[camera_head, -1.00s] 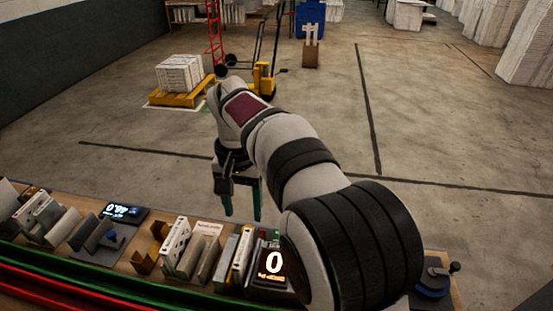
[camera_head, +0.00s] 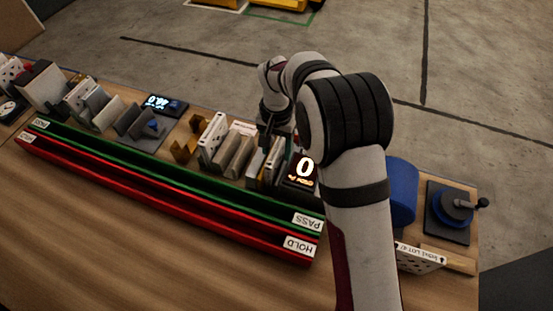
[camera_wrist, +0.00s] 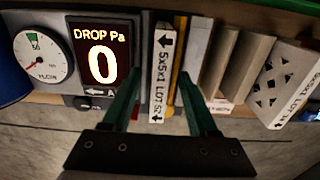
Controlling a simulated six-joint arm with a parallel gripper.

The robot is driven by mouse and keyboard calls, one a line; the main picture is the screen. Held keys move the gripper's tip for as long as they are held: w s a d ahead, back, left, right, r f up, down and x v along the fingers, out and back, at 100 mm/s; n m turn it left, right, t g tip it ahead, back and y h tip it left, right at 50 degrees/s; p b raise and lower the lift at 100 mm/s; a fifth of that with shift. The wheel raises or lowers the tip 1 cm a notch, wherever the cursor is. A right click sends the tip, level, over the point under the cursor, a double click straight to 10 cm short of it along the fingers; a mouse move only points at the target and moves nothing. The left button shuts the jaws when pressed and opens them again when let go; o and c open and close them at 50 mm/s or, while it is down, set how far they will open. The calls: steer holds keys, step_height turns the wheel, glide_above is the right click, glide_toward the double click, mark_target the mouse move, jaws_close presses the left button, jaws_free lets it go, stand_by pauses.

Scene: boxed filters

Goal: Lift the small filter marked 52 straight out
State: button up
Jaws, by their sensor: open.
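The small filter (camera_wrist: 160,75), a narrow white edge labelled "5x5x1 LOT 52" with arrows, stands upright in the wrist view, beside the display. A yellow strip shows along its right side. My gripper (camera_wrist: 159,80) is open, with one green finger on each side of the filter's line. I cannot tell how deep the fingertips reach or whether they touch it. In the head view, my gripper (camera_head: 275,133) points down over the row near the display, and its fingertips are hard to make out.
The display (camera_wrist: 102,55) reading 0 and a round gauge (camera_wrist: 43,57) stand left of the filter in the wrist view. Grey dividers (camera_wrist: 228,62) and a tilted white filter (camera_wrist: 285,85) stand right. Green PASS (camera_head: 200,179) and red HOLD (camera_head: 170,198) channels run along the row.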

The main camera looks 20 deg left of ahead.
jaws_close()
stand_by(1.4)
